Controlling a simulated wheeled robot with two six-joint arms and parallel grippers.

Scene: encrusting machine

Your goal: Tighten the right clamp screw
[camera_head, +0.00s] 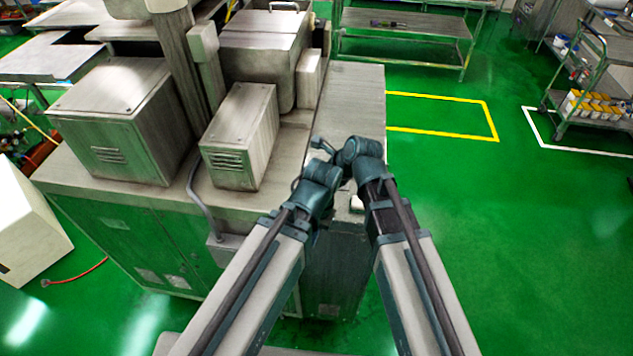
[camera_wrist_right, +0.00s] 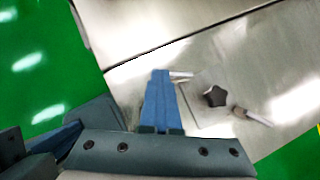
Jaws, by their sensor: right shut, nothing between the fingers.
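A dark star-shaped knob (camera_wrist_right: 215,96), apparently the clamp screw, sits on a metal plate of the machine in the right wrist view. A short light rod (camera_wrist_right: 181,74) and another rod end (camera_wrist_right: 240,114) lie on either side of it. My right gripper (camera_wrist_right: 160,73) is shut and empty, left of the knob and apart from it. Its tip shows close to the first rod; contact cannot be told. In the head view both my wrists meet over the machine's right end, hiding the knob and my right fingertips. My left gripper's fingers cannot be made out there.
The metal machine (camera_head: 345,92) carries box housings (camera_head: 240,135) to the left of my arms. Green floor lies open to the right. Steel shelving (camera_head: 410,30) stands behind, and a trolley with containers (camera_head: 590,108) stands at far right.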

